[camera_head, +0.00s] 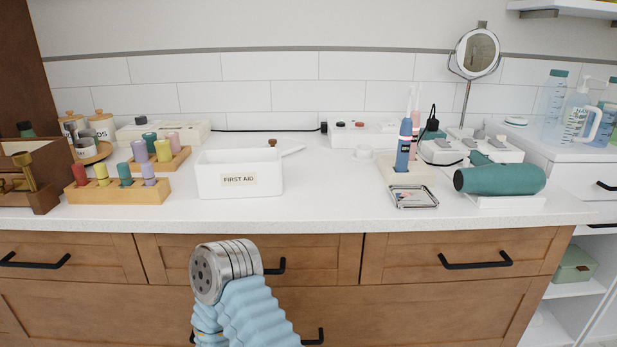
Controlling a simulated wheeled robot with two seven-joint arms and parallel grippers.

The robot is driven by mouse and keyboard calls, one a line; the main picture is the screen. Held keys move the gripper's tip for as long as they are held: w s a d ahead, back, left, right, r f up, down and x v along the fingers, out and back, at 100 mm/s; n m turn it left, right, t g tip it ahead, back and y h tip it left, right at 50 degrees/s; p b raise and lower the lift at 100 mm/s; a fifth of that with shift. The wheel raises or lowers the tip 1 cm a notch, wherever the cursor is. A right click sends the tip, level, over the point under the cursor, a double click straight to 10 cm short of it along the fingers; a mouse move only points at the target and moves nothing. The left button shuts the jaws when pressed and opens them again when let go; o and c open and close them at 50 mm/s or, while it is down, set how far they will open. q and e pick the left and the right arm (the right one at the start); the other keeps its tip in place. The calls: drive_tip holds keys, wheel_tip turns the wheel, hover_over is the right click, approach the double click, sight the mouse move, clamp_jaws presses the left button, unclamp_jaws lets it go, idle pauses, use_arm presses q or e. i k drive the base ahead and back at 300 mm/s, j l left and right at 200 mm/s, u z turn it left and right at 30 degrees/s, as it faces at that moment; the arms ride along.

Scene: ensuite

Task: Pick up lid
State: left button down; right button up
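A white lid (292,150) with a brown knob (272,142) appears to lie on the counter behind the first aid box, partly hidden by it. The white box (240,183) labelled FIRST AID stands upright near the counter's front edge, and its top looks open. One of my arms, with a ribbed blue sleeve and a round metal end, rises from the bottom in front of the drawers, below the box and apart from it. I cannot tell which arm it is. No gripper fingers show.
Wooden racks of coloured rollers (117,191) stand left of the box. A small metal tray (413,196), blue toothbrush (404,146) and teal hair dryer (500,179) are to the right. The counter (325,195) is clear between the box and the tray.

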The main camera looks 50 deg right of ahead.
sight(287, 145)
drive_tip(key=i+l+z, duration=0.1)
drive_tip(key=z, duration=1.4)
